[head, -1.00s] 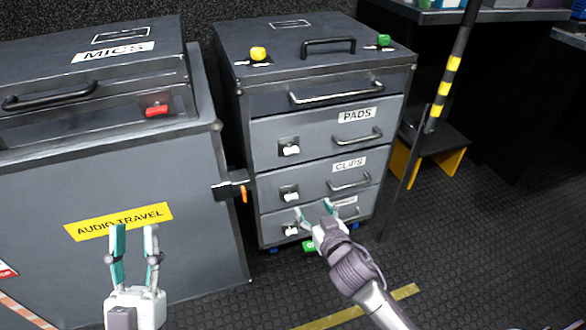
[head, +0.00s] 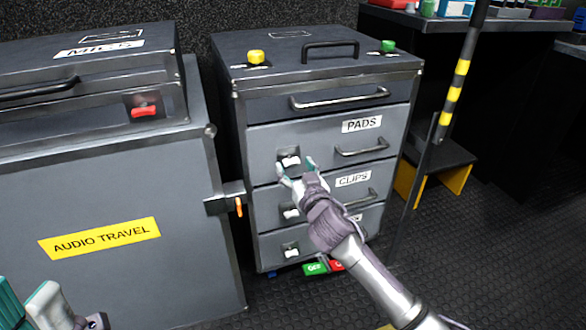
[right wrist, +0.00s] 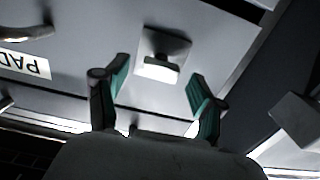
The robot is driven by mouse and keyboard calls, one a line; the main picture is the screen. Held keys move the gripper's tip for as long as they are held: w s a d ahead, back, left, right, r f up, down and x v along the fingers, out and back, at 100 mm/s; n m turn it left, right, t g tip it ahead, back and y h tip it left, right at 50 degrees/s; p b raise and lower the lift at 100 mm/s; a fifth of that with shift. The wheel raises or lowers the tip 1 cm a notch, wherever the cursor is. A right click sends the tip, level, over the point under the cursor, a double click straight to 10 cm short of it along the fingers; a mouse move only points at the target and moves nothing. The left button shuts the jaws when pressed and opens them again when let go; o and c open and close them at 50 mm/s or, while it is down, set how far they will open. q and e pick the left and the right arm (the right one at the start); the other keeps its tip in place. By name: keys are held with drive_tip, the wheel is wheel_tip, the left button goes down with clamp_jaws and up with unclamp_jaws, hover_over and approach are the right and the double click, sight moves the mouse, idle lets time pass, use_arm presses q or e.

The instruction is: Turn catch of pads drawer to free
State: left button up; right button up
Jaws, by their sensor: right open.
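The pads drawer (head: 262,143) is the grey front labelled PADS, shut in the dark cabinet. Its catch (head: 289,161) is a white knob on a small dark plate at the drawer's left. My right gripper (head: 296,173) is just in front of it and partly covers it. In the right wrist view, the catch (right wrist: 160,66) lies ahead between the fingertips of my open right gripper (right wrist: 158,85), apart from both. The PADS label (right wrist: 22,64) is upside down there. My left gripper (head: 28,308) is cut off at the lower left; its opening is unclear.
The clips drawer (head: 264,199) and another drawer below have similar catches. A yellow knob (head: 256,57) and a green knob (head: 388,46) stand on the cabinet top. The AUDIO TRAVEL case (head: 180,220) stands left. A striped pole (head: 455,85) stands right of the cabinet.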

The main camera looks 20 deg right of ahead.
drive_tip(key=shift+w, duration=0.95)
drive_tip(key=shift+c, duration=0.2)
drive_tip(key=c, duration=1.1)
